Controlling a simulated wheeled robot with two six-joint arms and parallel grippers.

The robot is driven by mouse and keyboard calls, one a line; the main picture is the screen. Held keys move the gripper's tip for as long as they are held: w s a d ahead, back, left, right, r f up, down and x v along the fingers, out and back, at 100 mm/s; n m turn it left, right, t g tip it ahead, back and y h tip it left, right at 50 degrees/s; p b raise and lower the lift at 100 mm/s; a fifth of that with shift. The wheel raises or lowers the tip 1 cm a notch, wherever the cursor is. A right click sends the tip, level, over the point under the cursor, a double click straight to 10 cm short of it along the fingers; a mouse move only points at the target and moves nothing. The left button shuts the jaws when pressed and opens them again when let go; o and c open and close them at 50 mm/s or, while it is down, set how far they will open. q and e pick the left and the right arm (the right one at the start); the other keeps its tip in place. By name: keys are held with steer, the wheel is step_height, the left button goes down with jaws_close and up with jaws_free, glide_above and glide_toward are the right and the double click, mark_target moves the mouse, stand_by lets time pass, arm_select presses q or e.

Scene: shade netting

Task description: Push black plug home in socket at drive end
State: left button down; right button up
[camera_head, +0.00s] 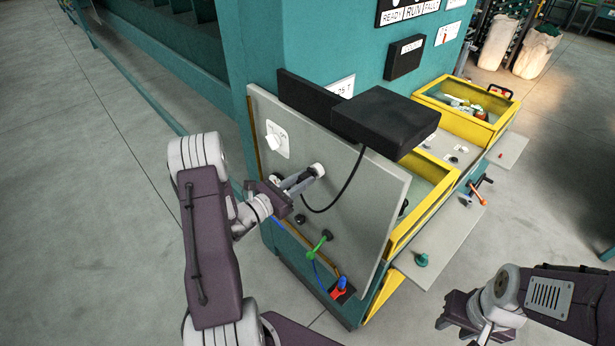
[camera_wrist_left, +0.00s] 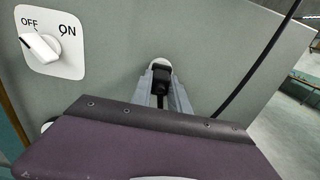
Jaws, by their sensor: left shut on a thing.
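My left gripper (camera_head: 308,178) is at the grey panel (camera_head: 375,200) on the end of the teal machine. In the left wrist view, its two grey fingers (camera_wrist_left: 162,92) are shut on the black plug (camera_wrist_left: 161,80). A white round socket (camera_wrist_left: 162,63) shows just behind the plug; it also shows in the head view (camera_head: 318,170) at the fingertips. The plug is in line with the socket, but I cannot tell how deep it sits. A black cable (camera_head: 347,185) loops down from the black box to the gripper. My right gripper (camera_head: 448,309) is low at the right, away from the panel; its jaw opening is unclear.
A white OFF/ON switch (camera_wrist_left: 42,43) is left of the socket. The black box (camera_head: 385,120) juts out above. A green valve handle (camera_head: 319,243) and a red-and-blue connector (camera_head: 341,288) are lower on the panel. Yellow trays (camera_head: 440,205) stand to the right.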

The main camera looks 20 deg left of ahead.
arm_select(q)
steer(key=shift+w+d, duration=0.15)
steer(key=shift+w, duration=0.2)
steer(key=c, duration=1.2)
jaws_free()
steer(key=shift+o, duration=0.2)
steer(key=b+v, duration=0.2)
steer(key=v, duration=0.7)
steer(key=shift+b, duration=0.3)
